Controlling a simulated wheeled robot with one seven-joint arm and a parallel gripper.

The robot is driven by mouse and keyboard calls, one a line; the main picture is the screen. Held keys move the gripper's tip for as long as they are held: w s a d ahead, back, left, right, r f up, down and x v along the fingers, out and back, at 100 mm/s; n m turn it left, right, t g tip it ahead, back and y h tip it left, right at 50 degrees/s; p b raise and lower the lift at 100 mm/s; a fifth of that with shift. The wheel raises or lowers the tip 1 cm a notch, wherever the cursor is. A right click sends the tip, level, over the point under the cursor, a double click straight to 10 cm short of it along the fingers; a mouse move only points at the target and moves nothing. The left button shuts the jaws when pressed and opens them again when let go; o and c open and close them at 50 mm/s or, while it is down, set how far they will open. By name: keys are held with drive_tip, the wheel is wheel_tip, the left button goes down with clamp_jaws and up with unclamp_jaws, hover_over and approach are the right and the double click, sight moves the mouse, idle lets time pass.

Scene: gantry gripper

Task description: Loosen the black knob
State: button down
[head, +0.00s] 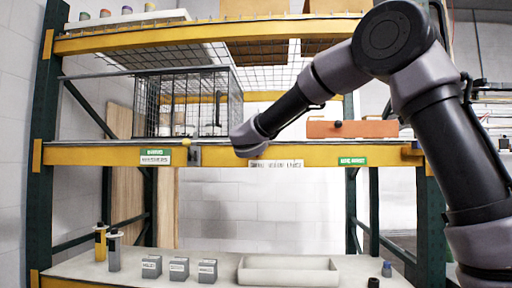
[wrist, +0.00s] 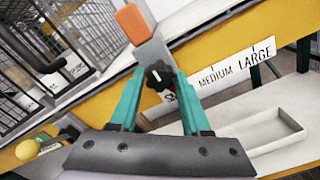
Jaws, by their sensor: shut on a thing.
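The black knob (wrist: 159,77) with a white mark sits on a grey metal slide (wrist: 152,52) with an orange end (wrist: 134,23). The slide crosses the yellow shelf beam beside a white scale (wrist: 235,74) reading MEDIUM and LARGE, with its left end covered. My gripper (wrist: 158,84) has its two teal fingers on either side of the knob, shut on it. In the head view my arm reaches to the beam from the right, near a small grey bracket (head: 195,156), and its wrist hides the knob.
A wire basket (head: 188,103) stands on the shelf just above the beam (head: 222,155). Below, the white bench holds a shallow tray (head: 288,272), several small grey boxes (head: 179,268) and two bottles (head: 113,250). The space under the beam is open.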

drive_tip(key=shift+f, duration=0.15)
idle(0.4)
drive_tip(key=shift+c, duration=1.8)
unclamp_jaws()
drive_tip(key=s, duration=1.1)
drive_tip(key=shift+a, duration=0.2)
